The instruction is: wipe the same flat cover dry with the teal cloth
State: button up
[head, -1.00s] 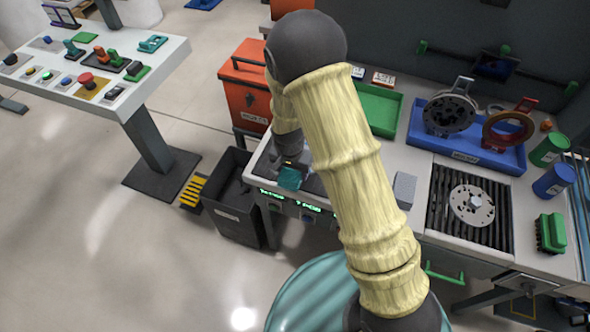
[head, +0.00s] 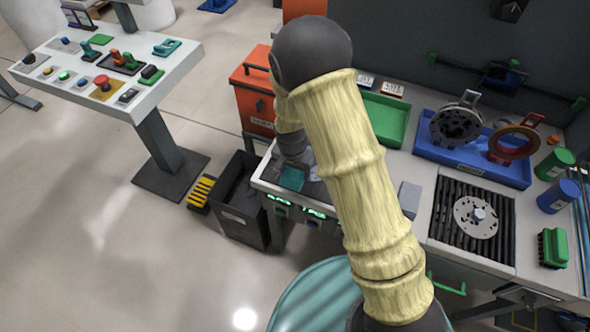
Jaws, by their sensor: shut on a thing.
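The teal cloth (head: 291,180) is at the left end of the workbench, near its front edge. My gripper (head: 292,166) points down just above the cloth and is shut on it. My upper arm and elbow hide much of this area, and the fingertips are too small to see clearly. A pale grey patch (head: 314,173) shows just right of the cloth; I cannot tell whether it is the flat cover. A round metal disc with holes (head: 466,222) lies on a dark slatted grate to the right.
Green digits glow on the bench front below the cloth. A green tray (head: 389,118), a blue tray (head: 440,153) with ring-shaped parts, a grey block (head: 410,197), a green brush (head: 553,247) and cans stand on the bench. A dark bin (head: 240,216) stands left of it.

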jog(key=shift+r+p, duration=1.1)
jog(key=shift+r, duration=0.6)
jog(key=shift+f, duration=0.1)
